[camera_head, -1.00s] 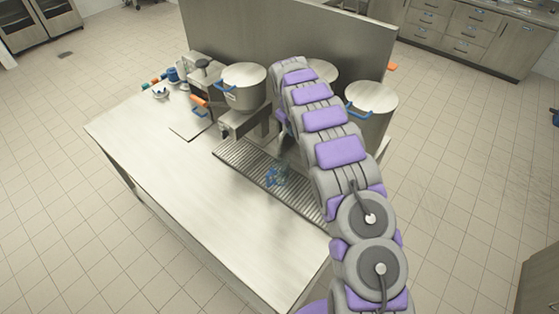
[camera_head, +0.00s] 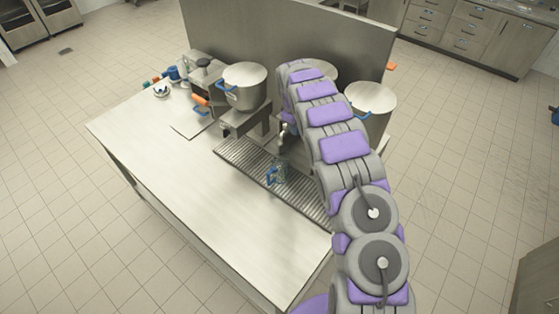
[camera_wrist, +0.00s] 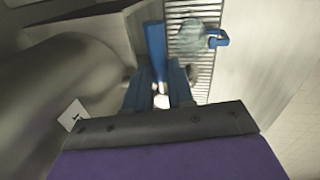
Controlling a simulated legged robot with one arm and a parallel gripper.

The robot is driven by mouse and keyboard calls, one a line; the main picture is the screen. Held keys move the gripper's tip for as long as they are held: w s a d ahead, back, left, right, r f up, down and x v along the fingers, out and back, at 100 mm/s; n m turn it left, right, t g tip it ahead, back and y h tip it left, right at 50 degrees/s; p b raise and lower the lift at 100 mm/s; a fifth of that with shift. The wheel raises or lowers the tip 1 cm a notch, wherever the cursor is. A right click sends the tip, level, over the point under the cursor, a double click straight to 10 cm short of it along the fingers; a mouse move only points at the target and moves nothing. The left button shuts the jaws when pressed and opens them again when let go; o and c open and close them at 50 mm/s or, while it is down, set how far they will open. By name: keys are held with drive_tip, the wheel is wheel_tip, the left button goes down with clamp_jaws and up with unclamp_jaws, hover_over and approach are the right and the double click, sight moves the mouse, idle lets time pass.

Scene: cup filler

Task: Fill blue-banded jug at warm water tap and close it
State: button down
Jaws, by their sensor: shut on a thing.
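The clear jug with blue handle (camera_head: 277,174) stands upright on the slatted drip tray (camera_head: 240,152), in front of a metal tap (camera_head: 284,136). In the wrist view the jug (camera_wrist: 193,36) is beyond my gripper, with its blue handle to the right. My gripper (camera_wrist: 160,88) is shut on a slim blue lever-like part (camera_wrist: 155,45), apart from the jug. I cannot tell for sure that this is the tap's lever. My arm hides the gripper in the head view. Whether water runs or stands in the jug cannot be told.
A steel pot (camera_head: 243,86) with blue handles stands left of my arm, and another (camera_head: 371,101) stands right of it. A tall steel panel (camera_head: 300,38) rises behind. The table's front left (camera_head: 190,190) is clear. A small white label (camera_wrist: 73,115) shows beside my gripper.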

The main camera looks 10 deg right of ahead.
drive_tip(key=c, duration=1.4)
unclamp_jaws()
drive_tip(key=shift+w+d+r, duration=0.1)
drive_tip(key=shift+d+r, duration=0.05)
drive_tip(key=shift+d, duration=0.05)
drive_tip(key=o, duration=0.5)
drive_tip(key=shift+d, duration=0.25)
drive_tip(key=shift+a, duration=0.1)
drive_tip(key=shift+a+r, duration=0.15)
drive_tip(key=shift+r, duration=0.15)
wheel_tip(320, 180, up, 16)
drive_tip(key=s+a+b, duration=0.1)
drive_tip(key=s+b, duration=0.1)
drive_tip(key=shift+s+a, duration=0.2)
drive_tip(key=shift+a, duration=0.2)
drive_tip(key=shift+r, duration=0.1)
